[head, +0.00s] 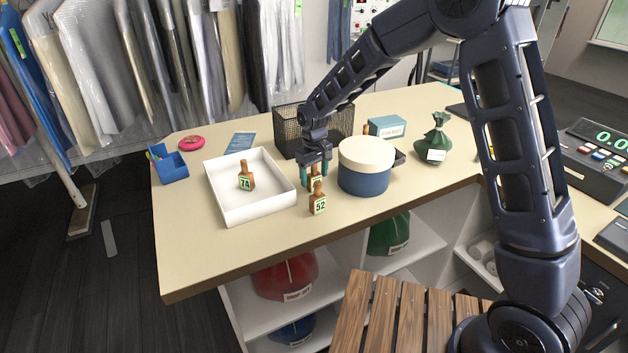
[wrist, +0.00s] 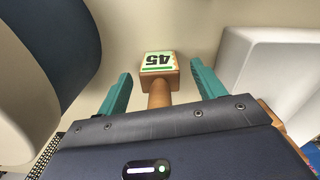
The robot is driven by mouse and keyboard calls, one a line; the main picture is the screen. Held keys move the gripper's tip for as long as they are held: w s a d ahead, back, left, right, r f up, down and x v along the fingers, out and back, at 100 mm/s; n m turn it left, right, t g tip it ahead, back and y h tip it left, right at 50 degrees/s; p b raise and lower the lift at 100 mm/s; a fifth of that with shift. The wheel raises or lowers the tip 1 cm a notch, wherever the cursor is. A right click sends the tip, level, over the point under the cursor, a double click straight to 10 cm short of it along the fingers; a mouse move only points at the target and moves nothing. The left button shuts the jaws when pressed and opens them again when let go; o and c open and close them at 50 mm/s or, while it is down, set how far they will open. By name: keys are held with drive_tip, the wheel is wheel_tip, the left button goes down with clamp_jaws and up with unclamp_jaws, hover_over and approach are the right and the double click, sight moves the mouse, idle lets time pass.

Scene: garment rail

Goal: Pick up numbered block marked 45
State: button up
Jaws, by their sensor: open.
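The block marked 45 (wrist: 159,62) is a wooden block with a narrower round handle and a green and white label. In the wrist view it lies between the two teal fingers of my gripper (wrist: 160,85), with a gap on each side. The block marked 74 (head: 246,178) stands inside the white tray.
The white tray (head: 225,213) is left of my gripper; its wall also shows in the wrist view (wrist: 262,55). A blue round box with a cream lid (head: 365,178) stands close on the right. A black mesh basket (head: 289,118) is behind. The table front (head: 250,245) is clear.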

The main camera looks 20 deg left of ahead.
drive_tip(key=c, duration=1.3)
